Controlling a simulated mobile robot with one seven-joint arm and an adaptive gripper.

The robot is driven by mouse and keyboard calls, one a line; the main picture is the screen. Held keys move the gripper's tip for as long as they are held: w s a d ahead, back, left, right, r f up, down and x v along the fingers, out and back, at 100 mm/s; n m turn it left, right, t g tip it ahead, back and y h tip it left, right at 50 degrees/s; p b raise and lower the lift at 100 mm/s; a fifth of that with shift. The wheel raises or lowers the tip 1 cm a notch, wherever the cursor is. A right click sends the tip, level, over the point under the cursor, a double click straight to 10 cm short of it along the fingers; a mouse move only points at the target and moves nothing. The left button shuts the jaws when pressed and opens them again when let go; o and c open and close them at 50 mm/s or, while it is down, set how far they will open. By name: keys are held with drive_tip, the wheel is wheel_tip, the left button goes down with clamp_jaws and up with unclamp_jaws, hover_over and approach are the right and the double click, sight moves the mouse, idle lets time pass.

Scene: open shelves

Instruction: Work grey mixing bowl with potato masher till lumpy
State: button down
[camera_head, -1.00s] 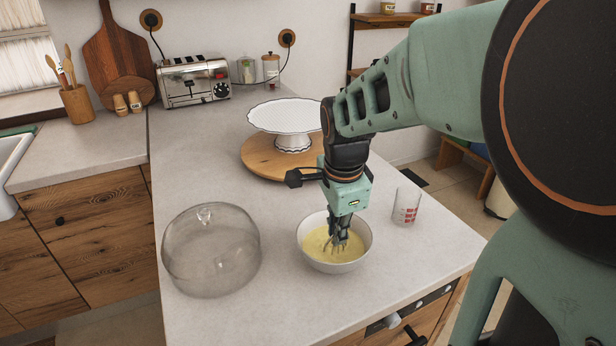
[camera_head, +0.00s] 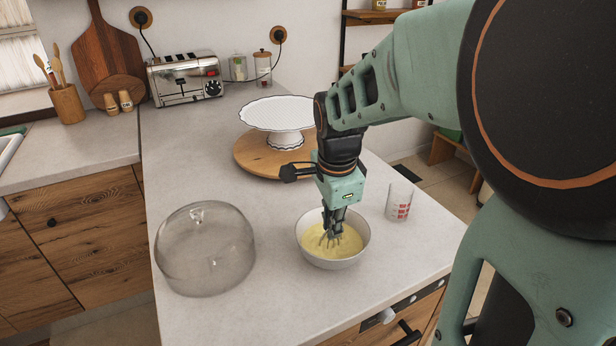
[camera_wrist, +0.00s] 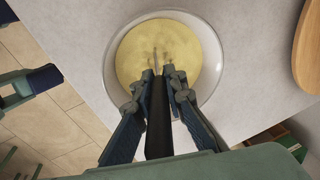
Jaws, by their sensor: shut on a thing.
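The mixing bowl (camera_head: 333,263) stands on the counter near its front edge. It is pale grey to white and holds a smooth-looking yellow mixture (camera_head: 350,240). My gripper (camera_head: 334,228) points down over the bowl, shut on a tool with a dark handle. The tool's thin wire end (camera_head: 325,241) sits in the mixture and looks more like a whisk than a masher. In the wrist view, my gripper (camera_wrist: 160,78) is over the near part of the bowl (camera_wrist: 214,48), with the handle (camera_wrist: 159,125) between the fingers. The submerged part of the tool is hidden.
A clear glass dome (camera_head: 205,255) stands left of the bowl, and a measuring cup (camera_head: 399,202) stands close on the right. Behind are a white cake stand (camera_head: 278,115) on a round wooden board (camera_head: 252,160) and a toaster (camera_head: 185,80). The counter between dome and bowl is clear.

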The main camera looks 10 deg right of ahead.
drive_tip(key=shift+d, duration=0.15)
drive_tip(key=shift+w+d, duration=0.15)
drive_tip(key=shift+d, duration=0.15)
drive_tip(key=shift+a, duration=0.15)
drive_tip(key=shift+w+a+f, duration=0.1)
drive_tip(key=shift+w+a, duration=0.2)
drive_tip(key=shift+a, duration=0.2)
drive_tip(key=shift+s+a, duration=0.35)
drive_tip(key=shift+s, duration=0.3)
drive_tip(key=shift+d, duration=0.1)
